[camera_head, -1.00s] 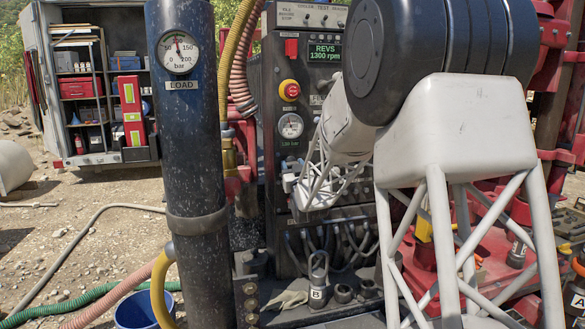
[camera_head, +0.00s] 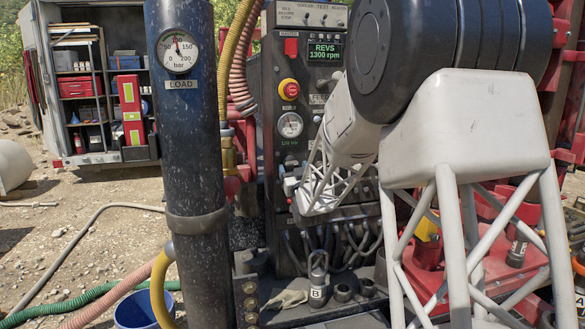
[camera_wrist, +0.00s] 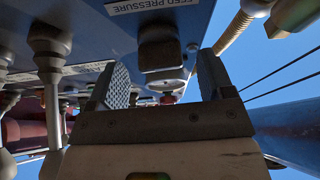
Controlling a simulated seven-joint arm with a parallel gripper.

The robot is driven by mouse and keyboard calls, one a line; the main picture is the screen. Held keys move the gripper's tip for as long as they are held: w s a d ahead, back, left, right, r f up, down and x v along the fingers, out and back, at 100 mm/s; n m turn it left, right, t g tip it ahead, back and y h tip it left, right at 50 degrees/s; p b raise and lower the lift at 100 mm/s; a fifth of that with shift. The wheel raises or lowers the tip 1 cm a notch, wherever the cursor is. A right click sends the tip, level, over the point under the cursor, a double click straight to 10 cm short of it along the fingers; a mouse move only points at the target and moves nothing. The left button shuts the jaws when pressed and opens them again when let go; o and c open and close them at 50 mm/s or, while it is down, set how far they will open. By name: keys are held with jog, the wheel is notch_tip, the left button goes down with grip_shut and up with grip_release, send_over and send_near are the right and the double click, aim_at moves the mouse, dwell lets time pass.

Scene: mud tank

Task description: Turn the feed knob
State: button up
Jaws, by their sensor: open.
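In the wrist view, a dark, blocky knob (camera_wrist: 162,48) stands out from the blue-grey panel, beside a label reading "FEED PRESSURE" (camera_wrist: 150,5). My gripper (camera_wrist: 163,62) is open, with one ridged finger on each side of the knob in the picture. Gaps show between fingers and knob; I cannot tell how deep the knob sits between them. In the head view, my white arm reaches the lower part of the dark control panel (camera_head: 275,100). The knob cannot be made out there, as my arm hides part of the panel.
A thick dark cylinder with a LOAD gauge (camera_head: 179,52) stands left of the panel. The panel carries a red stop button (camera_head: 289,90), a round gauge (camera_head: 290,125) and a green REVS display (camera_head: 325,52). Other levers (camera_wrist: 50,50) stand left of my gripper in the wrist view.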

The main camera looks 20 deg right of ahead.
jog(key=shift+v, duration=2.9)
jog(key=shift+s+a+r, duration=0.1)
jog(key=s+a+f+g, duration=0.2)
jog(key=s+g, duration=0.4)
jog(key=s, duration=1.1)
jog(key=s+a+f+m+g, duration=0.1)
jog(key=s+g, duration=0.6)
jog(key=s, duration=1.1)
jog(key=s+a+f+g+h, duration=0.1)
jog(key=s+a+f+g, duration=0.3)
jog(key=s, duration=1.3)
jog(key=g, duration=0.2)
jog(key=shift+s+f+g, duration=0.2)
jog(key=shift+f+g, duration=0.05)
jog(key=shift+g, duration=0.15)
jog(key=shift+a, duration=0.1)
jog(key=shift+c, duration=0.3)
